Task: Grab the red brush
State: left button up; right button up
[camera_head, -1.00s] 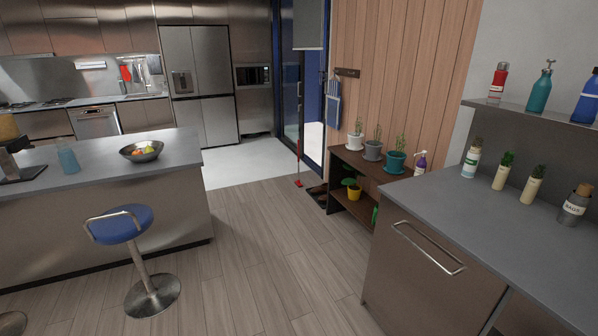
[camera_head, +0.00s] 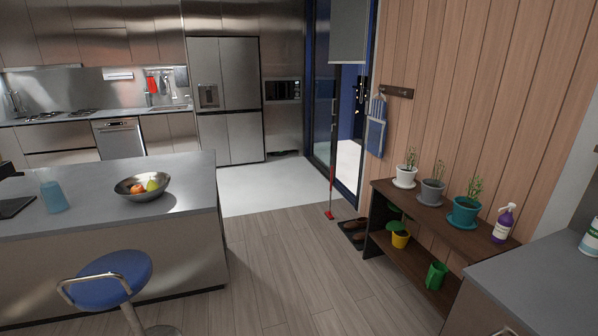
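A red long-handled brush (camera_head: 331,190) stands upright on the floor by the glass door frame. Its small red head (camera_head: 329,215) rests on the floor, just left of a dark tray with shoes. It is small in the view and some way off. Neither of my grippers shows in the head view, so nothing of mine is near the brush.
The wood floor (camera_head: 285,265) between the island counter (camera_head: 190,240) and the plant shelf (camera_head: 415,258) is clear. A blue stool (camera_head: 105,278) stands at the lower left. A grey counter (camera_head: 545,285) juts in at the lower right. A shoe tray (camera_head: 353,232) lies beside the brush.

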aim_at(328, 214)
jog(key=i+u, duration=0.1)
jog(key=i, duration=3)
